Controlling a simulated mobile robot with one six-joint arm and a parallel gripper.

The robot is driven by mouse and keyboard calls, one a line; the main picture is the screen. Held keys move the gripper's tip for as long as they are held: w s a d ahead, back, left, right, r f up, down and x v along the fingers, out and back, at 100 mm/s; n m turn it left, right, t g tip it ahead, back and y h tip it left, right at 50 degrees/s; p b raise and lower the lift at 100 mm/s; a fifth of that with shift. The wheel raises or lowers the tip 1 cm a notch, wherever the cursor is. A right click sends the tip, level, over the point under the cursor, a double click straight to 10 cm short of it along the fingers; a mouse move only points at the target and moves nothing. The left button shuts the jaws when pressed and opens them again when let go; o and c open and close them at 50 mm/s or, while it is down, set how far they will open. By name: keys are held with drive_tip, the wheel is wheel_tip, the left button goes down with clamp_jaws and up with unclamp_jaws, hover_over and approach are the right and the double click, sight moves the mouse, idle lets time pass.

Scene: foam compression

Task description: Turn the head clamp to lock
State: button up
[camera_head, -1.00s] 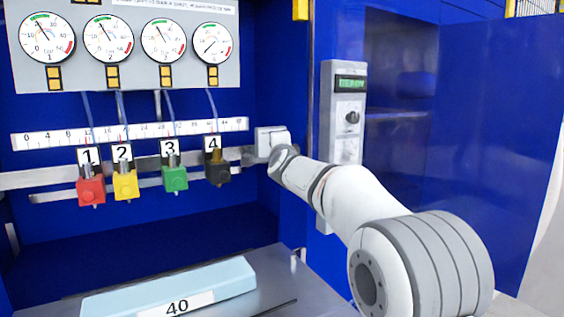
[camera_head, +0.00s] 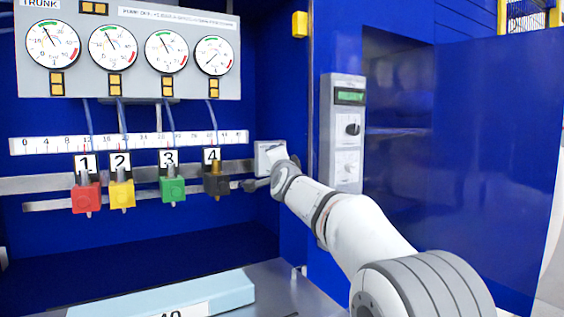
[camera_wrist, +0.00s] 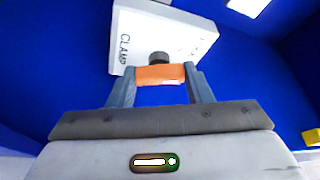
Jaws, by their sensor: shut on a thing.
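The head clamp is a white box (camera_wrist: 180,38) on the blue wall, with "CLAMP" lettered along its left side in the wrist view. Fainter lettering on its right side is hard to read. A dark round knob (camera_wrist: 159,57) stands out from its face, with an orange handle (camera_wrist: 160,75) in front that lies nearly level in the wrist view. My gripper (camera_wrist: 160,78) is shut on the orange handle, one finger at each end. In the head view the box (camera_head: 268,152) is partly hidden behind my gripper (camera_head: 277,167).
Left of the clamp, red (camera_head: 86,197), yellow (camera_head: 122,194), green (camera_head: 172,189) and black (camera_head: 216,182) blocks sit on a rail, numbered 1, 2, 3 and so on. A grey control panel (camera_head: 342,130) is close to the right of my arm. A light-blue foam block (camera_head: 200,290) lies below.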

drive_tip(key=o, duration=0.7)
drive_tip(key=shift+a+f, duration=0.1)
drive_tip(key=shift+a, duration=0.1)
drive_tip(key=shift+o, duration=1.4)
drive_tip(key=shift+d, duration=0.1)
drive_tip(key=shift+s, duration=0.1)
drive_tip(key=b+v, duration=0.1)
drive_tip(key=v, duration=0.6)
drive_tip(key=shift+s, duration=0.35)
drive_tip(key=shift+d+f, duration=0.1)
